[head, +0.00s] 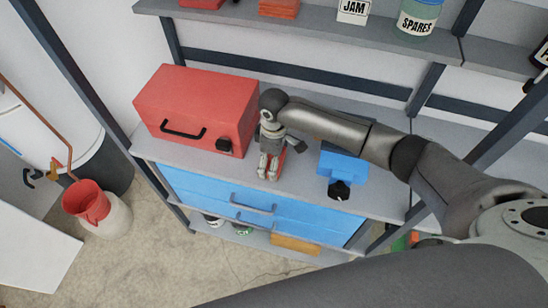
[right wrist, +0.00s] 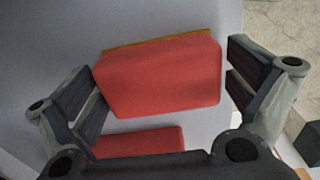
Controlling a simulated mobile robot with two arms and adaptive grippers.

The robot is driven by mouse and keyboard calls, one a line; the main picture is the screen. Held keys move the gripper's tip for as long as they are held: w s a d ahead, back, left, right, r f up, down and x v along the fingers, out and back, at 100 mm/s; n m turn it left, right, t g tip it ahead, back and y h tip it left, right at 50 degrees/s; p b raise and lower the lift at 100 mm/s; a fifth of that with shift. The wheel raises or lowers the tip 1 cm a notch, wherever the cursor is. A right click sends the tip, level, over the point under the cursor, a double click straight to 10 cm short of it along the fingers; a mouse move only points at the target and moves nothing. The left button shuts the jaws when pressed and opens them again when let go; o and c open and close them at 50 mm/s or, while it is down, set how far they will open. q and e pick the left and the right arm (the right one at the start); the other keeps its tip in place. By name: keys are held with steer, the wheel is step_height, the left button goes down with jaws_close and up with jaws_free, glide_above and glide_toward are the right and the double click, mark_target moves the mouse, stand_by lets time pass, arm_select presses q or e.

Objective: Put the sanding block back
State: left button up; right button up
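My right gripper (head: 268,172) points down at the grey shelf, between the red toolbox and the blue clamp-like object. In the right wrist view its fingers (right wrist: 165,90) are apart, on either side of a red block with a thin orange-brown edge (right wrist: 160,75), which looks like the sanding block. The left finger is close to or at the block's left end; a small gap shows at the right. A second red piece (right wrist: 138,142) lies nearer the palm; I cannot tell whether it belongs to the block. In the head view the block is mostly hidden by the gripper. My left gripper is not in view.
A red toolbox (head: 195,105) stands left of the gripper, and a blue object with a black knob (head: 342,165) stands right. Blue drawers (head: 250,205) are below. An upper shelf (head: 310,28) holds a JAM box (head: 354,10) and a SPARES jar (head: 417,18).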

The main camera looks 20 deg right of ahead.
steer(key=shift+r, duration=0.2)
steer(key=shift+w+r, duration=0.1)
steer(key=shift+r, duration=0.2)
arm_select(q)
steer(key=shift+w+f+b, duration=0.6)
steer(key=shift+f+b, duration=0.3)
steer(key=shift+b, duration=0.05)
arm_select(e)
step_height(320, 180, up, 11)
steer(key=shift+r, duration=0.2)
